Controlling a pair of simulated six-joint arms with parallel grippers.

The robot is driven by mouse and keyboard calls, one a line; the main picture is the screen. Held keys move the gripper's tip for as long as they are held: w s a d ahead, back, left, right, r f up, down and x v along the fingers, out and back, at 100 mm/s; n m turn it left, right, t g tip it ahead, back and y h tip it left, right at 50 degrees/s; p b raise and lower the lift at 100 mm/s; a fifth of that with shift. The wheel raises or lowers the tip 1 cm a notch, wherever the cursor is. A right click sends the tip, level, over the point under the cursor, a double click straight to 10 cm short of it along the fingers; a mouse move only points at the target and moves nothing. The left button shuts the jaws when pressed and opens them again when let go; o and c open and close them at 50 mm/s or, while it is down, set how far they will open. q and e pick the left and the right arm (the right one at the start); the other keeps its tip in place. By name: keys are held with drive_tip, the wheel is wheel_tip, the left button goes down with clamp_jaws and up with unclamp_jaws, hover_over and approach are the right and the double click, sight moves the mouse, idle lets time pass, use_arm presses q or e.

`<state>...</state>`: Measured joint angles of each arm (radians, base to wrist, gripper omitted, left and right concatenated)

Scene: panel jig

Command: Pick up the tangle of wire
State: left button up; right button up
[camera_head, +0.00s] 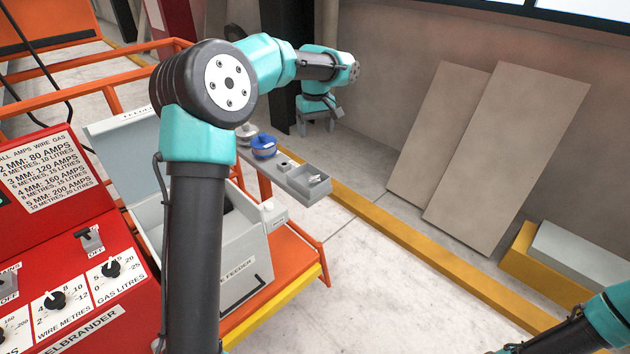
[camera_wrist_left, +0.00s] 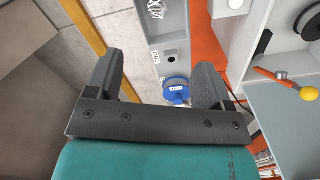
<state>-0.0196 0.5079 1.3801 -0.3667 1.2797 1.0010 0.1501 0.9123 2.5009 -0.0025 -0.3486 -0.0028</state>
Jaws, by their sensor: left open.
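The tangle of wire (camera_head: 316,179) appears as a small pale clump in the shallow tray at the near right end of a grey shelf (camera_head: 283,176). In the left wrist view the tangle (camera_wrist_left: 156,9) shows as pale loops at the top edge, partly cut off. My left gripper (camera_head: 319,122) is open and empty, above and beyond the shelf, apart from the tangle. In the left wrist view its two fingers (camera_wrist_left: 158,77) stand wide apart, with the tangle ahead of them. My right gripper is out of view; only part of my right arm shows at the lower right.
A blue spool (camera_head: 263,147) sits on the shelf and shows near the right finger in the wrist view (camera_wrist_left: 176,90). A grey wire feeder box (camera_head: 240,272) stands beside the shelf on an orange cart (camera_head: 300,262). Two panels (camera_head: 510,150) lean on the wall.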

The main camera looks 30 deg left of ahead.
use_arm(q)
wheel_tip(320, 180, down, 12)
drive_tip(key=shift+r, duration=0.15)
idle(0.3)
drive_tip(key=shift+w+f, duration=0.15)
drive_tip(key=shift+f, duration=2.45)
drive_tip(key=shift+c, duration=0.2)
drive_tip(key=c, duration=1)
drive_tip(key=shift+r, duration=5.05)
drive_tip(key=shift+c, duration=0.2)
